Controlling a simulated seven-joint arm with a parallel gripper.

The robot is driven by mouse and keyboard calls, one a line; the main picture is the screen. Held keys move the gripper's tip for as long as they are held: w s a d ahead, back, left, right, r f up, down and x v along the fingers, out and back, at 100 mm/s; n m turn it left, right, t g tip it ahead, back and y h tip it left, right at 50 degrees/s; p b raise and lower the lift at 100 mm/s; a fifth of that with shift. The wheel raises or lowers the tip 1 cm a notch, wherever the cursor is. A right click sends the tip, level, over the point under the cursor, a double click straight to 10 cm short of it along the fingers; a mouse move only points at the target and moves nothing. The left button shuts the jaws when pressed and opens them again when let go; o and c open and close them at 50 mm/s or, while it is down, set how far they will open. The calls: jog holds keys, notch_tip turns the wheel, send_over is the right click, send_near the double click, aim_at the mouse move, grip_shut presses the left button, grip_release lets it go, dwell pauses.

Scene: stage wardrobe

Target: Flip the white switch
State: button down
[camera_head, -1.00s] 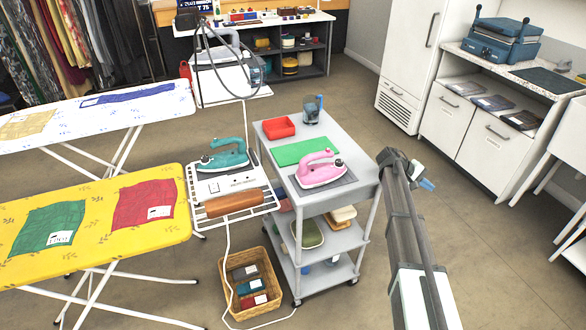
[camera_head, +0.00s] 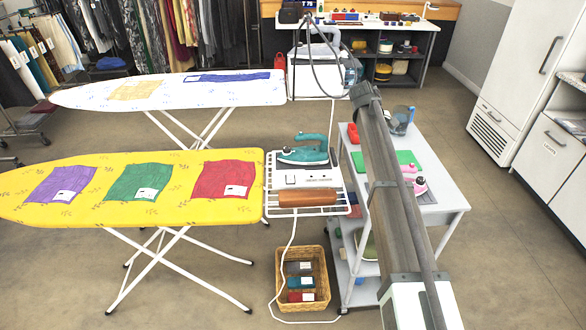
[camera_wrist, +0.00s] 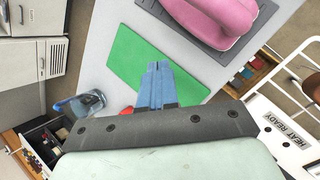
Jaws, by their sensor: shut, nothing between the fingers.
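A white panel (camera_head: 309,181) with a small dark-framed white switch (camera_head: 291,179) sits at the ironing board's right end, in front of the teal iron (camera_head: 304,151). A small label lies to the switch's right. In the wrist view the panel's "HEAT READY" label (camera_wrist: 287,130) shows at the right edge, but I cannot make out the switch there. My gripper (camera_wrist: 156,70) has its blue fingers shut and empty. It is over the trolley's green mat (camera_wrist: 150,62), apart from the panel. In the head view my arm hides the gripper.
A brown roller (camera_head: 308,198) lies on the wire rack. A wicker basket (camera_head: 326,262) stands on the floor below.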

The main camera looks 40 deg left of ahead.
jog(key=s+a+r+n+g+y, duration=0.25)
jog(key=s+a+n, duration=0.25)
jog(key=s+a, duration=0.75)
jog(key=r+n+g+y, duration=0.2)
jog(key=n, duration=0.3)
send_over(290, 175)
jog(key=shift+a+f+t, duration=0.1)
jog(key=shift+f+t, duration=0.1)
jog(key=shift+t, duration=0.05)
jog(key=shift+w, duration=0.1)
notch_tip(290, 175, down, 14)
jog(key=shift+f, duration=0.1)
jog(key=shift+f, duration=0.1)
jog(key=shift+s+d+r, duration=0.3)
jog(key=shift+s+d, duration=0.2)
jog(key=shift+d, duration=0.1)
jog(key=shift+r, duration=0.1)
